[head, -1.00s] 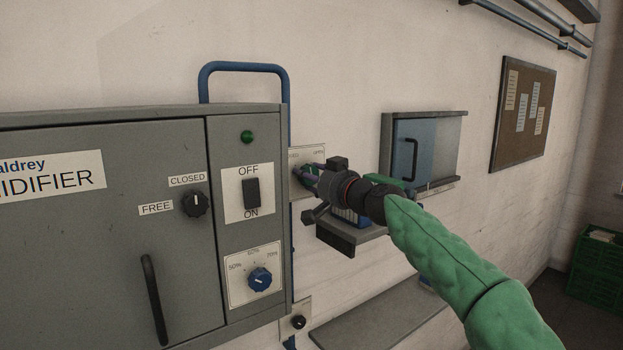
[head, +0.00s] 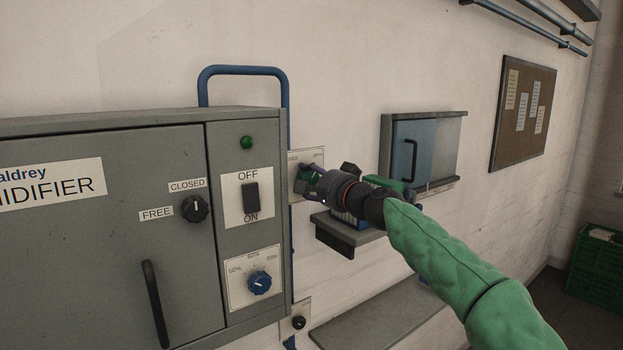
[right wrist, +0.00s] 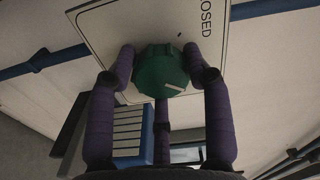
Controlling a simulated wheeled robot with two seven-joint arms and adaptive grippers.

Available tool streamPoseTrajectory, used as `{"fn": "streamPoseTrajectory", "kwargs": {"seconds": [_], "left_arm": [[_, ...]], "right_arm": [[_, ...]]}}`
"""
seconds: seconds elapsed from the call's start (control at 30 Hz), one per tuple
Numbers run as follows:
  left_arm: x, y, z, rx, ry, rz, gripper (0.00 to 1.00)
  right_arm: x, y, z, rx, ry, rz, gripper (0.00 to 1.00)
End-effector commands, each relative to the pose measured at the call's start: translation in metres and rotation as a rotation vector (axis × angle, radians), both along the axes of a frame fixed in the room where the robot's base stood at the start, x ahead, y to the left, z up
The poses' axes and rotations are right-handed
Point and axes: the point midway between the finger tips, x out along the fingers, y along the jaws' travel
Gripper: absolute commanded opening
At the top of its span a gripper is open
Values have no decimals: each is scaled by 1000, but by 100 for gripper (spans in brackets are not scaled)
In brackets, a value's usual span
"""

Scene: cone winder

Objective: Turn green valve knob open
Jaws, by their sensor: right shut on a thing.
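The green valve knob (right wrist: 162,72) sits on a white label plate (right wrist: 105,30) on the wall; the word "CLOSED" is partly readable in the right wrist view. A short white mark shows on the knob's face. My right gripper (head: 308,181) reaches the knob from the right in the head view, where it hides most of the knob. In the right wrist view the purple fingers of my right gripper (right wrist: 165,68) are shut on the knob, one at each side. My left gripper is not in view.
The grey humidifier cabinet (head: 100,245) with its knobs and switch stands just left of the valve. A small shelf (head: 348,240) holding a blue item sits below my right gripper. A wall cabinet (head: 440,150) is further right.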

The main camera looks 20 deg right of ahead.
Motion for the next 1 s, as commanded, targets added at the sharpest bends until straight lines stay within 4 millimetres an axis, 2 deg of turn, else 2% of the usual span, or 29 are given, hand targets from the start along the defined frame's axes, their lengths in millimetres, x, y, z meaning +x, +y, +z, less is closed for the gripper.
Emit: {"fn": "streamPoseTrajectory", "kwargs": {"seconds": [0.03,0.33,0.8,0.83,0.9,1.0], "left_arm": [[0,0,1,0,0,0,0],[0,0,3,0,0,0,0],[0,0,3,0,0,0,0],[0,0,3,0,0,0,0],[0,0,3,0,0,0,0],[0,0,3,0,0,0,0]], "right_arm": [[2,6,-10,17,25,12,18],[2,6,-9,94,53,12,18],[2,6,-9,102,56,12,18],[2,6,-9,101,55,12,59],[2,6,-8,102,54,12,73],[1,4,-6,103,49,8,73]]}}
